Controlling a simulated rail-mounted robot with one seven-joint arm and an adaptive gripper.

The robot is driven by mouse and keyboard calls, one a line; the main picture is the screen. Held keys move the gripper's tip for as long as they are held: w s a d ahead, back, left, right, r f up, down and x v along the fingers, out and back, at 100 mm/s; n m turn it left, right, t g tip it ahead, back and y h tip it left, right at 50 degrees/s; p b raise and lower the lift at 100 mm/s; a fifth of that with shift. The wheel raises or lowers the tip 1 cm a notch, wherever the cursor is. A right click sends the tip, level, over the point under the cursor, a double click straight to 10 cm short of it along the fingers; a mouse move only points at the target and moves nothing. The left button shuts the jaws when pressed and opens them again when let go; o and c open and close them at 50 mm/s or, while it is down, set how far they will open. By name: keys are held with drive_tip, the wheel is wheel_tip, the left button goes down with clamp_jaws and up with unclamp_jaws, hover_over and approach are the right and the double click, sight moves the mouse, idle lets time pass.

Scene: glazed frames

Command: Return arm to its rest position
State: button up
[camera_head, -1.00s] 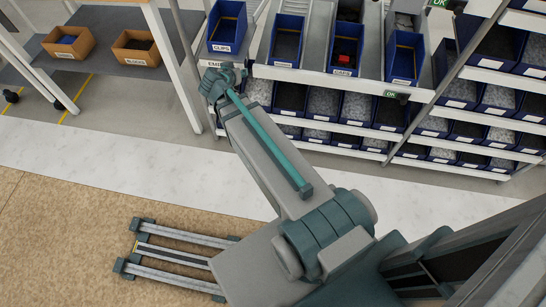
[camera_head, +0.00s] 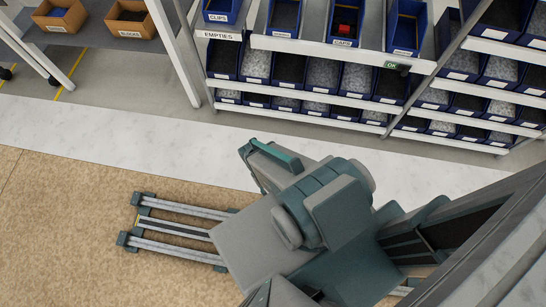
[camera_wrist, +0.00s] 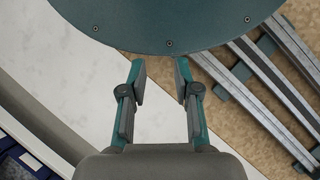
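My arm is folded back close to my body in the head view, away from the shelves. My gripper (camera_wrist: 160,80) shows in the wrist view with its two fingers spread apart and nothing between them. Beyond the fingertips is a rounded dark teal part of my own body, with pale floor showing in the gap.
Two orange boxes, one marked BLOCKS (camera_head: 131,17), sit on a grey table (camera_head: 85,40) at upper left. The pale floor strip (camera_head: 110,140) is clear.

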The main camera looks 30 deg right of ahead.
drive_tip(key=s, duration=0.1)
drive_tip(key=s+a, duration=0.1)
drive_tip(key=shift+s+f+g+y, duration=0.2)
drive_tip(key=shift+s+g+y, duration=0.1)
drive_tip(key=shift+s+g, duration=0.1)
wheel_tip(320, 180, up, 13)
drive_tip(key=p, duration=1.3)
